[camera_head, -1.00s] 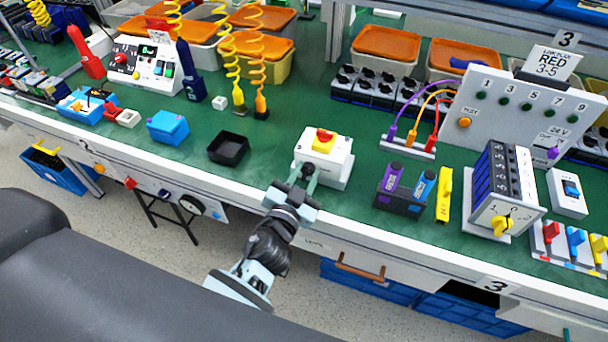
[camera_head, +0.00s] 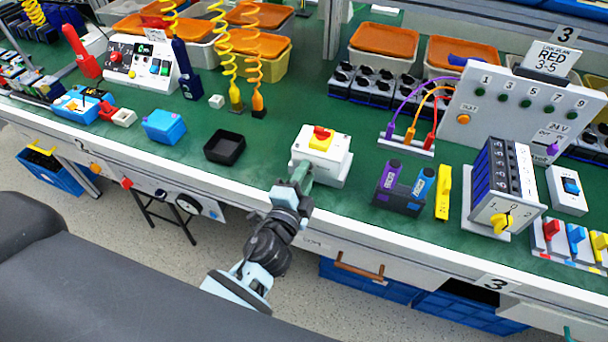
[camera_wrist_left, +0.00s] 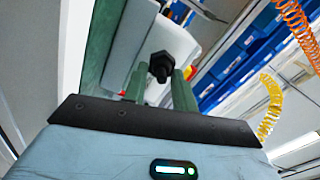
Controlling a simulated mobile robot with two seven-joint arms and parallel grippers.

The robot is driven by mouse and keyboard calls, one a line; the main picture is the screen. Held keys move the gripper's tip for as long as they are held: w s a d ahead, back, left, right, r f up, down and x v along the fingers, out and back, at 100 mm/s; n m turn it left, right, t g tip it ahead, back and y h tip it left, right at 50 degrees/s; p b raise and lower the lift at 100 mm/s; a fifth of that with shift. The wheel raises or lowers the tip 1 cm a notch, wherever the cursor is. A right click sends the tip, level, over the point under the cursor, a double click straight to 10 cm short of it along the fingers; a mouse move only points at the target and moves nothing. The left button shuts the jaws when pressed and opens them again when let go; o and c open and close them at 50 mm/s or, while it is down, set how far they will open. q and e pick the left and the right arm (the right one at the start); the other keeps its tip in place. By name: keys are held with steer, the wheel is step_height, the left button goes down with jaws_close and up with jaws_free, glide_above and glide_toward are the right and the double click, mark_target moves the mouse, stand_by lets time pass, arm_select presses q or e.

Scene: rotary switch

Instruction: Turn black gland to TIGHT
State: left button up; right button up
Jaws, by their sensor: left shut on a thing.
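The black gland (camera_wrist_left: 161,66) shows in the left wrist view as a small dark hex-shaped fitting on the front of a white box. In the head view this switch box (camera_head: 337,169), with a red knob on a yellow plate on top, stands near the front edge of the green bench. My left gripper (camera_head: 302,172) reaches it from the front, and its fingers hide the gland there. In the left wrist view the two green fingers of my left gripper (camera_wrist_left: 160,82) are shut on the gland, one on each side. No TIGHT marking is readable. My right gripper is not in view.
A black open tray (camera_head: 225,148) lies left of the switch box. A dark holder with purple and blue pieces (camera_head: 400,190) and a rotary switch block (camera_head: 503,190) stand to the right. The bench's white front edge (camera_head: 235,195) runs below my gripper.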

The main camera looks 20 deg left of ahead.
arm_select(q)
steer(key=shift+m, duration=1.5)
steer(key=o, duration=1)
steer(key=shift+c, duration=0.2)
steer(key=shift+f, duration=0.1)
